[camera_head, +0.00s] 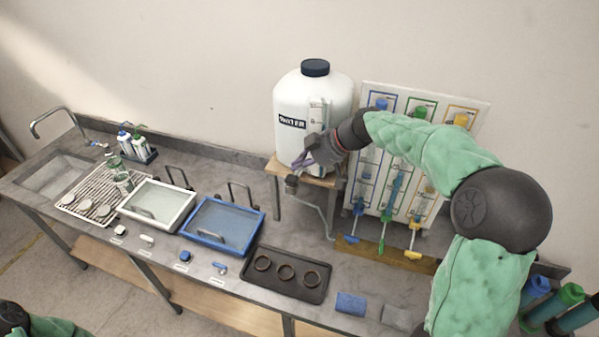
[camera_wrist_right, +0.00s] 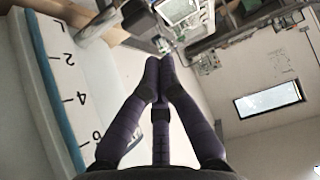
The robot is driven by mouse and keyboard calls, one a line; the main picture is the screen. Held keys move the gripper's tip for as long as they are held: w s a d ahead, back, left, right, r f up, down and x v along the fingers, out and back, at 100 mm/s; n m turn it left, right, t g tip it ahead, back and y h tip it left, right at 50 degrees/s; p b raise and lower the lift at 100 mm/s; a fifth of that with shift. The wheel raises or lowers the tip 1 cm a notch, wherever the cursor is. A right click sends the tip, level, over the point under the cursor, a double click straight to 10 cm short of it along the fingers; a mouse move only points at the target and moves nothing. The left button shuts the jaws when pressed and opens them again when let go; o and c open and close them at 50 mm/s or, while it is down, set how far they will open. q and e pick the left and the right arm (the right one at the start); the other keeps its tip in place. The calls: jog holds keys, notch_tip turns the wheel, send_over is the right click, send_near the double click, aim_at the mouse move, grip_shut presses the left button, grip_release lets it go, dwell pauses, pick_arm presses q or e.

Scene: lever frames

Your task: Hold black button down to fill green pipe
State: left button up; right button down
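The white water tank (camera_head: 297,97) with a black lid stands on a small wooden stand. A panel (camera_head: 452,108) behind the bench carries blue, green and yellow columns. The green pipe (camera_head: 391,190) runs down its middle column to a green lever (camera_head: 381,247). My right gripper (camera_head: 300,163) is in front of the tank's lower part, its fingers drawn together with nothing visible between them. In the right wrist view the fingertips (camera_wrist_right: 160,72) meet beside the tank's numbered scale (camera_wrist_right: 65,80). A small dark piece (camera_head: 291,183) is below the fingers; I cannot tell whether it is the black button. My left gripper is out of view.
A dark tray (camera_head: 262,290) with three rings, a blue-rimmed tray (camera_head: 190,232) and a white tray (camera_head: 135,212) lie on the bench. A blue cloth (camera_head: 350,304) and a grey cloth (camera_head: 396,317) lie near the front edge. Coloured tubes (camera_head: 565,297) show at lower right.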

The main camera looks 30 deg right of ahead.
jog(key=v, duration=0.8)
jog(key=shift+r+b, duration=0.2)
jog(key=shift+b, duration=0.1)
